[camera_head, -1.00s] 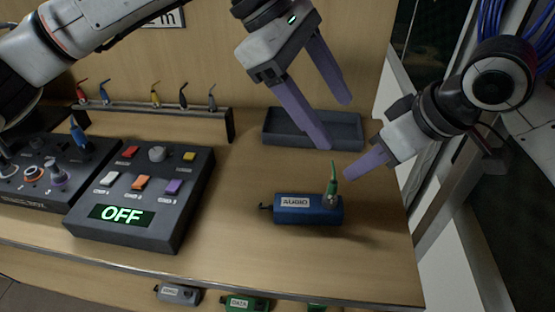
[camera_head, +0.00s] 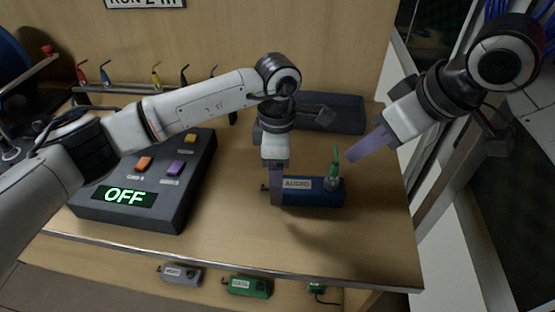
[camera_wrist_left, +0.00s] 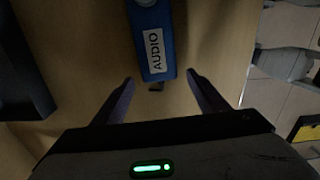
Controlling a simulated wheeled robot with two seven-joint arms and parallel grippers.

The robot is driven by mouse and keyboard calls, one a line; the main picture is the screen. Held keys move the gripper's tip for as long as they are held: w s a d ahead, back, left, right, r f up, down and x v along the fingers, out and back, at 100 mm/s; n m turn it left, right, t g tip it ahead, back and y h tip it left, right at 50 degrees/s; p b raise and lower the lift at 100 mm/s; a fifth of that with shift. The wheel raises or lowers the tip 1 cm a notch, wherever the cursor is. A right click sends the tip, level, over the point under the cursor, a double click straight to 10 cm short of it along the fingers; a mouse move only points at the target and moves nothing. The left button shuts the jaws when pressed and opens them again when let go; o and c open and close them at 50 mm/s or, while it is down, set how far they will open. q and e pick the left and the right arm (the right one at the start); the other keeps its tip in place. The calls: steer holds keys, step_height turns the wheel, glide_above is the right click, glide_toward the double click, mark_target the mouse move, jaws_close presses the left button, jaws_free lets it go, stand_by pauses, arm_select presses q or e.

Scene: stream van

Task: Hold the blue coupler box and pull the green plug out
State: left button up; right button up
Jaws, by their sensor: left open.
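The blue coupler box (camera_head: 326,195), labelled AUDIO, lies on the table. The green plug (camera_head: 335,168) stands upright at its right end. My left gripper (camera_head: 277,200) points down at the box's left end and covers part of it. In the left wrist view my left gripper (camera_wrist_left: 160,77) is open, its fingertips spread to either side of the box's near end; the blue box (camera_wrist_left: 158,35) shows no finger contact. My right gripper (camera_head: 353,156) points at the plug from the right, apart from it. Only one finger outline shows, so its opening is unclear.
A dark tray (camera_head: 345,113) lies behind the box. A control panel (camera_head: 180,205) reading OFF stands to the left. A rack (camera_head: 130,90) of coloured plugs is at the back left. More couplers, grey (camera_head: 180,274) and green (camera_head: 247,286), sit below the table's front edge.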

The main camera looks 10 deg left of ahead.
mark_target(338, 162)
arm_select(q)
steer(key=shift+f, duration=1.8)
steer(key=c, duration=1.3)
steer(key=shift+c, duration=0.2)
arm_select(e)
steer(key=shift+o, duration=0.9)
steer(key=shift+n+g+h, duration=0.4)
steer(key=shift+n+g, duration=0.1)
steer(key=shift+g, duration=0.1)
steer(key=x, duration=0.8)
steer(key=w+a+x, duration=0.1)
steer(key=x, duration=0.3)
steer(key=shift+w+r, duration=0.1)
steer(key=shift+r, duration=0.2)
steer(key=shift+c, duration=0.5)
jaws_close()
